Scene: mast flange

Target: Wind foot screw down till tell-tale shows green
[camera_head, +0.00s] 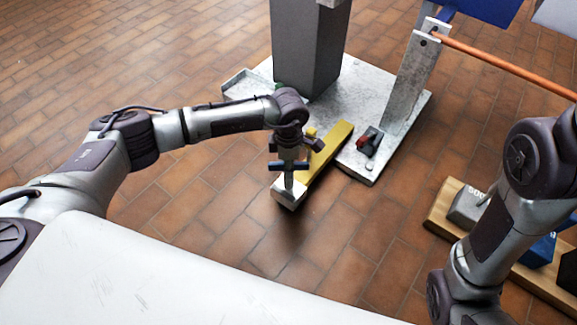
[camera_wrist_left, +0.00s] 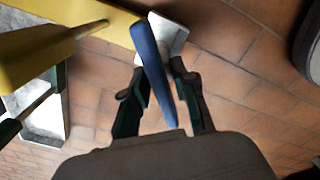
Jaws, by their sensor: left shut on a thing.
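The foot screw (camera_head: 289,181) stands at the near end of a yellow beam (camera_head: 333,147), with a pale square foot (camera_head: 288,198) under it. A blue cross bar (camera_head: 277,167) sits on the screw. My left gripper (camera_head: 291,163) is over the screw from above, shut on the blue bar. In the left wrist view the blue bar (camera_wrist_left: 152,60) runs between the fingers, with the pale foot (camera_wrist_left: 171,32) behind it. A small dark block with a red part (camera_head: 363,141) sits on the base plate; I cannot tell if it is the tell-tale. My right gripper is out of view.
The grey mast (camera_head: 308,45) rises from a scuffed metal base plate (camera_head: 405,118). A post (camera_head: 408,80) carries a long orange rod (camera_head: 500,65) to the right. A wooden board (camera_head: 440,212) with several weight blocks lies under my right arm. Tiled floor is clear at the left.

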